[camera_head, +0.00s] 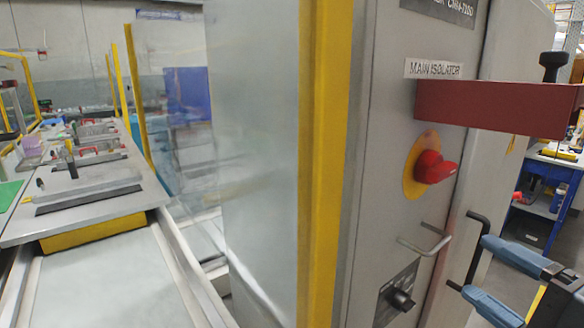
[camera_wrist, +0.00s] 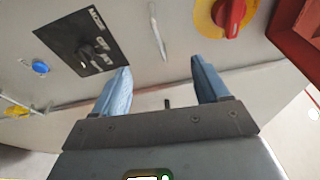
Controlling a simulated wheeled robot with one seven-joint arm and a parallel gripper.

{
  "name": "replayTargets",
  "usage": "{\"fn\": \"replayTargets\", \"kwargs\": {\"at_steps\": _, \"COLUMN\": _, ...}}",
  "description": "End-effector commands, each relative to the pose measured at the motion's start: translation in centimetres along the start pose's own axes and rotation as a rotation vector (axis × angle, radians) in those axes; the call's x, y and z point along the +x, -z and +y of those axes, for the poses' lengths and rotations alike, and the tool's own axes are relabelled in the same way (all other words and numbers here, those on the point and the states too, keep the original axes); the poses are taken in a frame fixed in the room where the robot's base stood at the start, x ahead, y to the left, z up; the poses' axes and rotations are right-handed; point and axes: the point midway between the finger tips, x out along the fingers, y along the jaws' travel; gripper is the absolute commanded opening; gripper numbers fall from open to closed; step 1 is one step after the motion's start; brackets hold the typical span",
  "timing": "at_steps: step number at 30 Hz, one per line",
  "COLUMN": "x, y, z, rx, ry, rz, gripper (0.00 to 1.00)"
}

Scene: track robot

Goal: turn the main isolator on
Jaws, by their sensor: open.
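The main isolator is a red rotary knob (camera_head: 434,168) on a yellow disc (camera_head: 412,164), on the grey cabinet front under the MAIN ISOLATOR label (camera_head: 433,69). In the wrist view the red knob (camera_wrist: 229,16) is at the top right, partly cut off, with its yellow disc (camera_wrist: 204,22) beside it. My gripper (camera_head: 478,268) is open and empty, below and to the right of the knob in the head view. In the wrist view my gripper (camera_wrist: 162,68) has its two blue fingers apart, with the knob beyond the right finger. The knob's exact setting cannot be told.
A red bar (camera_head: 495,106) juts out just above the knob. A metal handle (camera_head: 425,244) and a black selector switch (camera_head: 398,298) sit below it. A black bent handle (camera_head: 478,248) is close to my fingers. A yellow post (camera_head: 325,160) edges the cabinet's left side.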

Motion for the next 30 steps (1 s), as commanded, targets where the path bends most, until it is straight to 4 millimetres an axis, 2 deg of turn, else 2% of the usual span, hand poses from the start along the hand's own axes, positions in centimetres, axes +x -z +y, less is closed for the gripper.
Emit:
{"fn": "replayTargets", "kwargs": {"at_steps": 1, "x": -0.7, "y": -0.4, "z": 2.2, "rx": -0.025, "ry": -0.027, "rz": 0.036, "gripper": 0.74}}
{"fn": "replayTargets", "kwargs": {"at_steps": 6, "x": -3.5, "y": -1.3, "z": 7.9, "rx": -0.177, "ry": -0.111, "rz": 0.162, "gripper": 0.74}}
{"fn": "replayTargets", "kwargs": {"at_steps": 12, "x": -8.2, "y": -3.1, "z": 13.2, "rx": -0.408, "ry": -0.231, "rz": 0.263, "gripper": 0.74}}
{"fn": "replayTargets", "kwargs": {"at_steps": 15, "x": -11.0, "y": -4.2, "z": 15.2, "rx": -0.540, "ry": -0.292, "rz": 0.292, "gripper": 0.74}}
{"fn": "replayTargets", "kwargs": {"at_steps": 22, "x": -17.6, "y": -7.5, "z": 17.8, "rx": -0.880, "ry": -0.419, "rz": 0.298, "gripper": 0.74}}
{"fn": "replayTargets", "kwargs": {"at_steps": 26, "x": -21.4, "y": -9.7, "z": 18.2, "rx": -1.084, "ry": -0.472, "rz": 0.265, "gripper": 0.74}}
{"fn": "replayTargets", "kwargs": {"at_steps": 30, "x": -24.9, "y": -12.0, "z": 17.7, "rx": -1.301, "ry": -0.503, "rz": 0.209, "gripper": 0.74}}
